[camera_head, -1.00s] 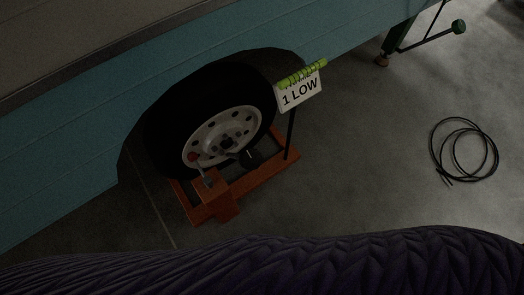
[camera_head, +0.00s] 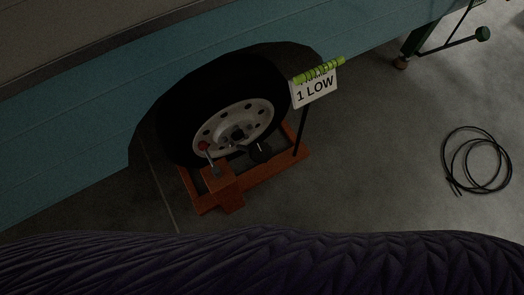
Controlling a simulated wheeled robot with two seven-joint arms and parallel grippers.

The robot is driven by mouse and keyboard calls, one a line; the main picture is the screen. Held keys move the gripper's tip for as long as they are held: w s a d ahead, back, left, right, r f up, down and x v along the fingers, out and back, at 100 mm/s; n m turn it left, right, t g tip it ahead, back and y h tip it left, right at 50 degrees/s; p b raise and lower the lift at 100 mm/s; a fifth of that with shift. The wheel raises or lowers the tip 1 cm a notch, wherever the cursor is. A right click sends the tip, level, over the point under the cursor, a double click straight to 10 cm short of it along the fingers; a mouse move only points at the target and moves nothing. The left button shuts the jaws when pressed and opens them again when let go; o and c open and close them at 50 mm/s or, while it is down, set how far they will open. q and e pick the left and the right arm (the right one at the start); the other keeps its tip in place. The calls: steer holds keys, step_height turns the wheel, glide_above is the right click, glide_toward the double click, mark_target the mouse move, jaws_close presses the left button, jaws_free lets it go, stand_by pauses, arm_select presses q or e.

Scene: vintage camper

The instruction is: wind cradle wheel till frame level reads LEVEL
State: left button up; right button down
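An orange cradle (camera_head: 279,170) stands on the floor around the bottom of the camper's black tyre (camera_head: 190,116) with its pale rim (camera_head: 213,124). A small crank with a red knob (camera_head: 203,146) rises from the cradle's front block (camera_head: 222,181). A dark round part (camera_head: 261,152) sits low in front of the tyre. A white sign (camera_head: 315,91) on a black post reads "1 LOW", with a yellow-green level tube (camera_head: 320,72) along its top. The head view shows neither of my grippers.
The teal camper side (camera_head: 75,140) overhangs the tyre. A coiled black cable (camera_head: 476,160) lies on the floor at right. A green support leg (camera_head: 418,38) with a crank stands at top right. A dark purple quilted surface (camera_head: 270,262) fills the bottom edge. Floor between cradle and cable is clear.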

arm_select(q)
steer(key=shift+d, duration=0.25)
steer(key=shift+s, duration=0.15)
stand_by(0.4)
steer(key=shift+a, duration=0.2)
stand_by(0.3)
